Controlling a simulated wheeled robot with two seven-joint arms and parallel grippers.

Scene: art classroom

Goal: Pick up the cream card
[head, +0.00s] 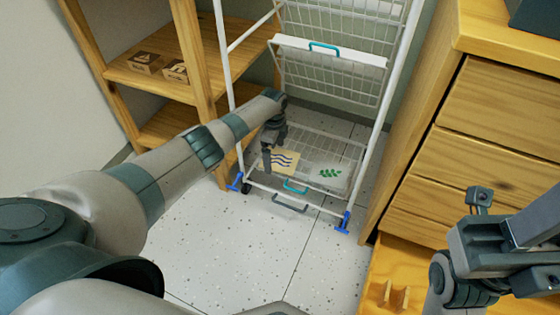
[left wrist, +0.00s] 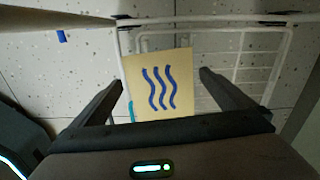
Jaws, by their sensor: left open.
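The cream card (head: 285,160) with blue wavy lines lies on the low wire shelf of the white rack. It also shows in the left wrist view (left wrist: 160,85), between the two fingers of my left gripper (left wrist: 162,78) and beyond their tips. In the head view my left gripper (head: 272,152) points down at the card's left side and hides part of it. It is open and empty; I cannot tell whether a fingertip touches the card. Parts of my right arm (head: 485,245) show at the right edge; its jaws are not clear.
A white card with a green leaf print (head: 330,173) lies right of the cream card. The rack's white frame (head: 375,120) and upper shelf (head: 335,52) stand around and above. Wooden shelving (head: 196,75) is at left, wooden drawers (head: 500,110) at right. Speckled floor (head: 240,245) is open in front.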

